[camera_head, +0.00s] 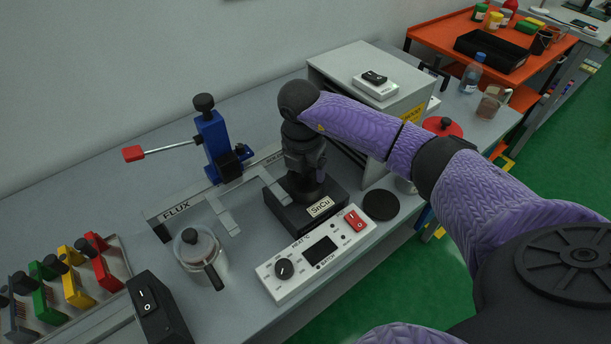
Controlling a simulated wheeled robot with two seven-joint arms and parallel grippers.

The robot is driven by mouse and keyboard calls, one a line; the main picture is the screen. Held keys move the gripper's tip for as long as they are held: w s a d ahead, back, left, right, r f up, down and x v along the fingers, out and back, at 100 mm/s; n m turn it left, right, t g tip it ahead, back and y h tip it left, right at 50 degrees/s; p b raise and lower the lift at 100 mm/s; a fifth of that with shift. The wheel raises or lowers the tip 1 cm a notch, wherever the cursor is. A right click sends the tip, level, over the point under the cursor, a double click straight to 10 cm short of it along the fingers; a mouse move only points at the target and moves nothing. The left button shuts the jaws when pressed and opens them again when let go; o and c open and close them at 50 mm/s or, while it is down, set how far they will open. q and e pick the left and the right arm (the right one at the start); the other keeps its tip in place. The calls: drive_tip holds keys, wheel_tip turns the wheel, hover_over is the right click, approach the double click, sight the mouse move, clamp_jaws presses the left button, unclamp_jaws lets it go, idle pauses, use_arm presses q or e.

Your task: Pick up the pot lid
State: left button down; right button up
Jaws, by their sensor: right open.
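The black solder pot block labelled SnCu (320,208) stands on the bench in the middle of the view. My right gripper (307,190) points down right over it, with its fingertips at the top of the pot. The gripper hides most of the pot's top, so I cannot clearly make out the pot lid or whether the fingers touch it. The right jaws are open. A flat black disc (381,205) lies on the bench just right of the pot. My left gripper is not in view.
A white heater control box (316,257) stands in front of the pot. A lidded glass jar (201,262) and a blue clamp stand (214,145) are to the left. A grey cabinet (345,62) stands behind my right arm.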

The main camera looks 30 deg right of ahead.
clamp_jaws()
idle(0.3)
